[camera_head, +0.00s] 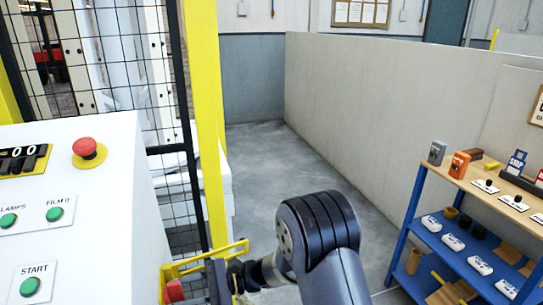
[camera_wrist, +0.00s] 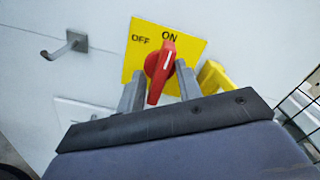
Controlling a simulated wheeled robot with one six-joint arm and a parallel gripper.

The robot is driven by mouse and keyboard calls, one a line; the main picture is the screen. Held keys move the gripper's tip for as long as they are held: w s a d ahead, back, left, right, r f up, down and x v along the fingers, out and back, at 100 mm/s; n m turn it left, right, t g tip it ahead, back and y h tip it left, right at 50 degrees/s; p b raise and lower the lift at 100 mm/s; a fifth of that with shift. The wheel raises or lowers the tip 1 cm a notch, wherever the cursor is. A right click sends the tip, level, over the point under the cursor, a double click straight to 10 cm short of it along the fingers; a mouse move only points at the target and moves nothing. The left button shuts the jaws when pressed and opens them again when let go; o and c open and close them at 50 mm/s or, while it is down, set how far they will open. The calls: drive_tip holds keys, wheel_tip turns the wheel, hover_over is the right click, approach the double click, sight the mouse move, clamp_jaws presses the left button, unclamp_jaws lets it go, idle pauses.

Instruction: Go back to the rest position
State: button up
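In the wrist view, my gripper (camera_wrist: 160,85) faces a red rotary switch (camera_wrist: 160,68) on a yellow plate (camera_wrist: 192,48) marked OFF and ON. The white line on the switch points up to ON. One finger is on each side of the switch, and the fingers are apart, with narrow gaps to the knob. I cannot tell whether either finger touches it. In the head view, my arm bends down beside the white cabinet (camera_head: 105,165), and my gripper (camera_head: 215,280) is partly hidden at the bottom edge.
A yellow bracket (camera_head: 205,262) sticks out close to my gripper. A grey hook (camera_wrist: 68,46) is on the panel. A yellow post (camera_head: 207,120) and mesh fence stand behind. A blue shelf (camera_head: 408,220) stands right; the aisle floor (camera_head: 270,150) is clear.

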drive_tip(key=shift+n+b, duration=0.5)
drive_tip(key=shift+n, duration=0.8)
